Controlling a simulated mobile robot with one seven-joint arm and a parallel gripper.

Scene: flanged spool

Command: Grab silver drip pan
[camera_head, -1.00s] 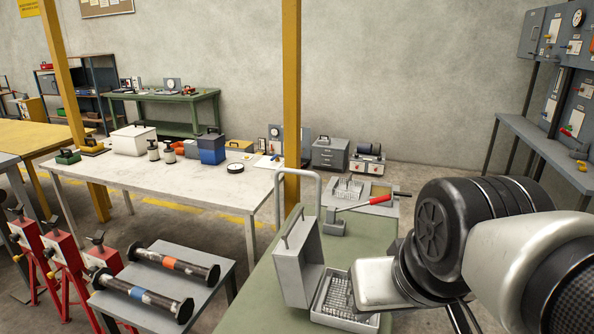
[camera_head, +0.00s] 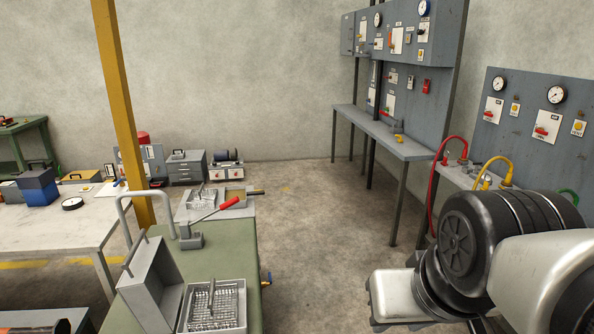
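A silver, shallow rectangular pan (camera_head: 241,318) with a wire grid and a small upright piece in it sits at the near end of the green-topped table (camera_head: 237,256). The bottom of the frame cuts it off. A second, similar silver tray with a grid (camera_head: 184,213) stands farther back, past the table's far end. I cannot tell which one is called the drip pan. My arm fills the lower right, apart from and to the right of both. My gripper's fingers do not show.
A grey upright box with a handle (camera_head: 150,278) stands left of the near pan. Grey panels with gauges and hoses (camera_head: 530,125) stand at the right. The floor between table and bench is clear.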

